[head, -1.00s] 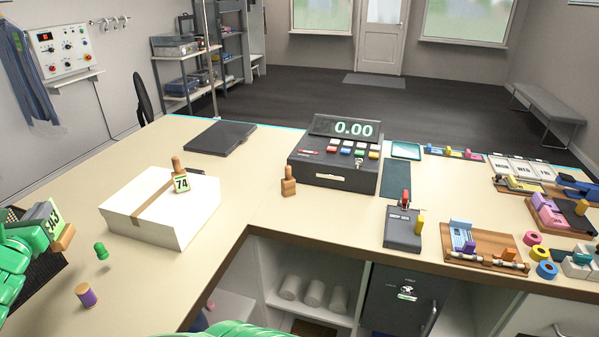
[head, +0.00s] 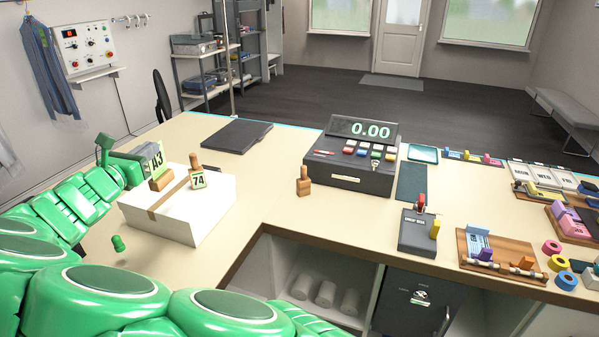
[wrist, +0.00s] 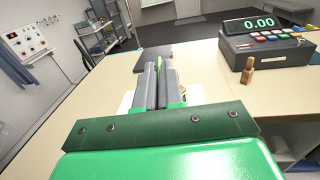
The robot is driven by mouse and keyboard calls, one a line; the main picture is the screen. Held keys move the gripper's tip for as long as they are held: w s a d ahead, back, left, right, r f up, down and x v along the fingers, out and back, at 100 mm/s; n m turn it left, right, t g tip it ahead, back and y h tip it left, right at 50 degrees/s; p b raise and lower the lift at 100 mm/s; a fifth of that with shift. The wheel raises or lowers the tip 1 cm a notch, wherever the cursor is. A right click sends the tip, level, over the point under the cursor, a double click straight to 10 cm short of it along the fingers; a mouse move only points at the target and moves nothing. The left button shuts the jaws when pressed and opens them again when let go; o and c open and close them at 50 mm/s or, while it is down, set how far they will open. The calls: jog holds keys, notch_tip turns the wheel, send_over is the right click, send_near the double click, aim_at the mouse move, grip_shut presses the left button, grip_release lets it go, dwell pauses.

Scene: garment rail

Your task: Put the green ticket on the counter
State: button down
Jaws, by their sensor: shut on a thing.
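My gripper (head: 140,165) is shut on a green ticket (head: 156,161) marked 143, which has a wooden block at its lower end. It holds the ticket upright over the left part of the white box on the counter (head: 275,200). In the wrist view the grey fingers (wrist: 160,82) are closed together, and a thin strip of green shows between them. I cannot tell if the block touches the box. A second, pale ticket marked 74 (head: 198,181) with a wooden handle stands on the box.
The white box (head: 205,219) with a brown tape strip sits on the counter. A wooden stamp (head: 304,182), the cash register (head: 350,165) and a dark flat pad (head: 237,135) are nearby.

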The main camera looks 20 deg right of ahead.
jog(key=s+d+m+g+h, duration=0.3)
jog(key=d+g, duration=0.1)
jog(key=d, duration=0.8)
jog(key=s+d+m+g+h, duration=0.3)
jog(key=d, duration=0.9)
jog(key=s+d+m+g+h, duration=0.1)
jog(key=s+d+m+g, duration=0.3)
jog(key=s+d+g, duration=0.75)
notch_tip(320, 180, down, 6)
jog(key=w+d+t, duration=0.2)
jog(key=t, duration=0.2)
jog(key=shift+r, duration=0.15)
jog(key=shift+w, duration=0.1)
jog(key=w+d+f, duration=0.4)
jog(key=w+f, duration=0.9)
jog(key=shift+d, duration=0.2)
